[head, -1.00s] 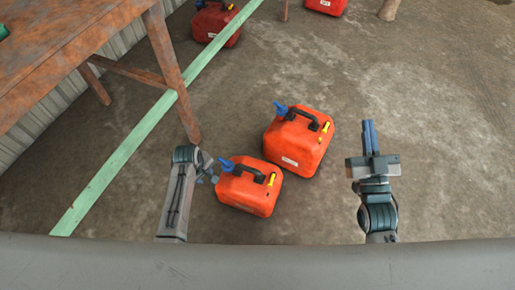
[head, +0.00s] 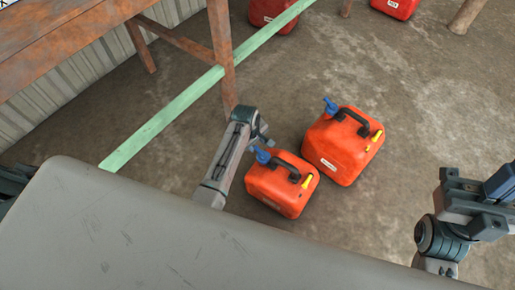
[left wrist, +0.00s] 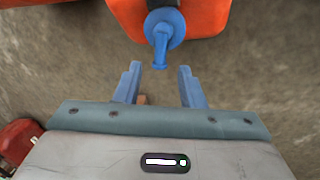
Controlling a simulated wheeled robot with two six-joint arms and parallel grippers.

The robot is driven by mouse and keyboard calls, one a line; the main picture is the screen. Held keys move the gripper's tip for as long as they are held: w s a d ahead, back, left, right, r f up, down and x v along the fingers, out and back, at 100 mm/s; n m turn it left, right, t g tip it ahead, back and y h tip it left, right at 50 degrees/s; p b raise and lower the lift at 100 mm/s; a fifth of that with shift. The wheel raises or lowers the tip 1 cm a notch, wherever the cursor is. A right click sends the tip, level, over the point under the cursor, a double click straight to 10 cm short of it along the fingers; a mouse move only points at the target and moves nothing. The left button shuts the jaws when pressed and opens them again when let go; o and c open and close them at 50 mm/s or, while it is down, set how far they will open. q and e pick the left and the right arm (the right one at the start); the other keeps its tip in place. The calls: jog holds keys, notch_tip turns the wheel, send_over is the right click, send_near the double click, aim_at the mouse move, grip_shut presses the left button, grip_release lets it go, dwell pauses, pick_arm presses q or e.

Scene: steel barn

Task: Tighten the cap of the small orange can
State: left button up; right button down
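The small orange can (head: 283,185) stands upright on the floor, with a black handle, a yellow piece and a blue cap (head: 262,155) with a spout. In the left wrist view the blue cap (left wrist: 162,38) lies just beyond my left fingertips, roughly centred between them and not touching. My left gripper (left wrist: 159,70) is open and empty. In the head view it is mostly hidden behind its own wrist, beside the cap. My right gripper (head: 498,183) is at the right edge, away from the cans and partly cut off; its finger gap is not clear.
A larger orange can (head: 343,145) stands close behind and right of the small one. A green plank (head: 190,98) and a rusty table (head: 90,45) are at the left. More red cans (head: 397,7) stand at the back. Floor on the right is fairly clear.

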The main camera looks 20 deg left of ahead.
aim_at(258, 149)
pick_arm(q)
jog(key=f, duration=0.2)
jog(key=f+b, duration=0.1)
jog(key=f, duration=0.1)
jog(key=shift+w+d, duration=0.15)
jog(key=shift+w, duration=0.15)
grip_shut()
